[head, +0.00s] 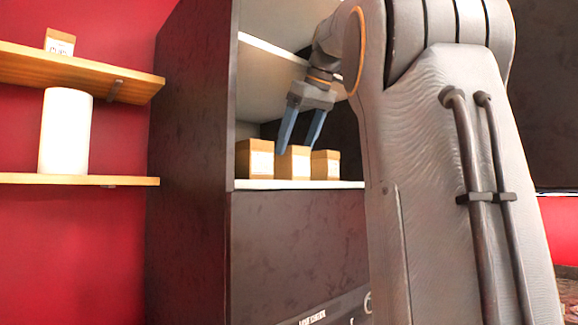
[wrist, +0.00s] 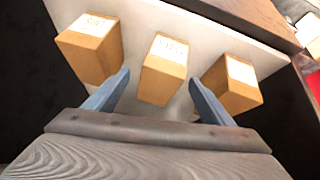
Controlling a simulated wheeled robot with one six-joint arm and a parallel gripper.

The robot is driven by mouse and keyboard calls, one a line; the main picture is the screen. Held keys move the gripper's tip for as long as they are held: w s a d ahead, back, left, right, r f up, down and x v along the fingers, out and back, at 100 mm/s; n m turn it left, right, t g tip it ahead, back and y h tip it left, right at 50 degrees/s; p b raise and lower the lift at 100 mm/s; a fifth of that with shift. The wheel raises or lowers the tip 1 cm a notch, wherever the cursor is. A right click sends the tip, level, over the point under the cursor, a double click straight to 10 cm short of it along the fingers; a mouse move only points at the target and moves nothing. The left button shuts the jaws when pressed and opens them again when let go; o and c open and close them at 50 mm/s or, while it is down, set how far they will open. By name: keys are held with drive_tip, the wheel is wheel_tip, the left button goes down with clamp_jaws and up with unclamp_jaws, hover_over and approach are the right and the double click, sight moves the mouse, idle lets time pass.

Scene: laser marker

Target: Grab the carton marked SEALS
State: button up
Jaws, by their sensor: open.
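Three small brown cartons with white labels stand in a row on a white shelf (head: 300,185). In the head view they are the left carton (head: 255,160), the middle carton (head: 293,165) and the right carton (head: 325,165). The wrist view shows a left carton (wrist: 88,55), a middle carton (wrist: 162,82) and a right carton (wrist: 233,90). The label print is too small and blurred for me to tell which one reads SEALS. My gripper (head: 298,150) is open; in the wrist view (wrist: 160,76) its blue fingers lie either side of the middle carton, apparently not touching it.
The dark cabinet (head: 190,130) has a side wall left of the cartons and another shelf above. Wooden wall shelves (head: 80,72) at the left hold a small labelled box (head: 60,42) and a white cylinder (head: 65,132). Gaps between neighbouring cartons are narrow.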

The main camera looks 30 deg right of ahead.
sight(290, 158)
drive_tip(key=shift+w+a+f+p, duration=0.3)
drive_tip(key=shift+w+f, duration=0.1)
drive_tip(key=shift+f, duration=0.3)
drive_tip(key=shift+p+x, duration=0.7)
drive_tip(key=shift+x, duration=1.3)
drive_tip(key=shift+s+d+f, duration=0.1)
drive_tip(key=shift+d, duration=0.1)
drive_tip(key=c, duration=1.3)
drive_tip(key=shift+r+p, duration=0.45)
drive_tip(key=shift+c, duration=0.3)
